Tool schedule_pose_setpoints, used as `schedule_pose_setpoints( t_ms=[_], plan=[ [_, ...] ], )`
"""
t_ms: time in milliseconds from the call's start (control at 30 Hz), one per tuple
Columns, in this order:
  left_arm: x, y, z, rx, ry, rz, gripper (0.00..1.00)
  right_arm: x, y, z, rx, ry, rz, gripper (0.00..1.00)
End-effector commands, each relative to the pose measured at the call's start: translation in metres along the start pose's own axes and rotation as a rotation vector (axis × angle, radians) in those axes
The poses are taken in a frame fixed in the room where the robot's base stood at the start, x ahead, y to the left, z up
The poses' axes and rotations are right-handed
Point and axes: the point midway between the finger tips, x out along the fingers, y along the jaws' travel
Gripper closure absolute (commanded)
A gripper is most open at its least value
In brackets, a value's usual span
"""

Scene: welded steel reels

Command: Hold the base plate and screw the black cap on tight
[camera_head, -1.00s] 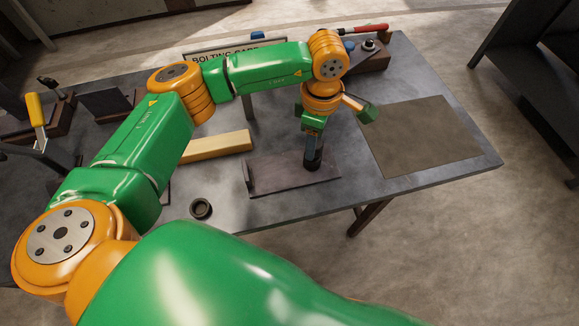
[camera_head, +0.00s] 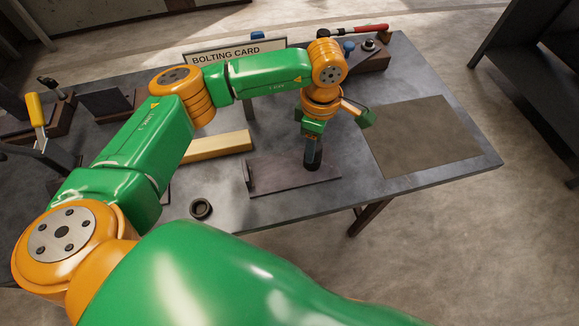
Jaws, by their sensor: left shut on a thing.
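The base plate (camera_head: 293,179) is a flat dark brown-grey plate lying near the front edge of the grey table, with a short upright lip at its left end. My left gripper (camera_head: 312,148) points down over the plate's right part. It is shut on the black cap (camera_head: 312,161), a small dark cylinder standing at the plate. The fingers hide the cap's top, and I cannot see any thread under it. My right gripper is not in view.
A sign reading BOLTING CARD (camera_head: 240,52) stands at the back. A brown mat (camera_head: 421,135) lies empty on the right. A red-handled tool (camera_head: 368,29) is at the back right.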

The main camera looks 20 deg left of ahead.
Motion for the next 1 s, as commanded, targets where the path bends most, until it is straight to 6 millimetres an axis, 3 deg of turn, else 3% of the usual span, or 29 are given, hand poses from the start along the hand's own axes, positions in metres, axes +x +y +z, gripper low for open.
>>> schedule_pose_setpoints(
  t_ms=[267, 300, 433, 633, 667, 733, 1000],
  plan=[
    [0.0022, 0.0000, 0.0001, 0.000, 0.000, 0.000, 1.00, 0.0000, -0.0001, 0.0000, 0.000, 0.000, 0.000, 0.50],
    [0.0026, 0.0000, 0.0001, 0.000, 0.000, 0.000, 0.54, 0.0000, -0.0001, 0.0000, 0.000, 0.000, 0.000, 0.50],
    [0.0024, 0.0001, 0.0001, 0.000, 0.000, 0.000, 0.21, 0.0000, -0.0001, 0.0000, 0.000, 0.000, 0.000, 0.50],
    [0.0024, 0.0000, 0.0001, 0.000, 0.000, 0.000, 0.21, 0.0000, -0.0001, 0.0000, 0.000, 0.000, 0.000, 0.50],
    [0.0025, 0.0000, 0.0001, 0.000, 0.000, 0.000, 0.19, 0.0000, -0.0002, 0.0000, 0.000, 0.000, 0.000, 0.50],
    [0.0025, 0.0000, 0.0001, 0.000, 0.000, 0.000, 0.00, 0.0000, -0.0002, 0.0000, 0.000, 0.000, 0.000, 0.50],
    [0.0009, 0.0002, 0.0001, 0.000, 0.000, 0.000, 0.00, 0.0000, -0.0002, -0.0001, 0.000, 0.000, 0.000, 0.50]
  ],
)
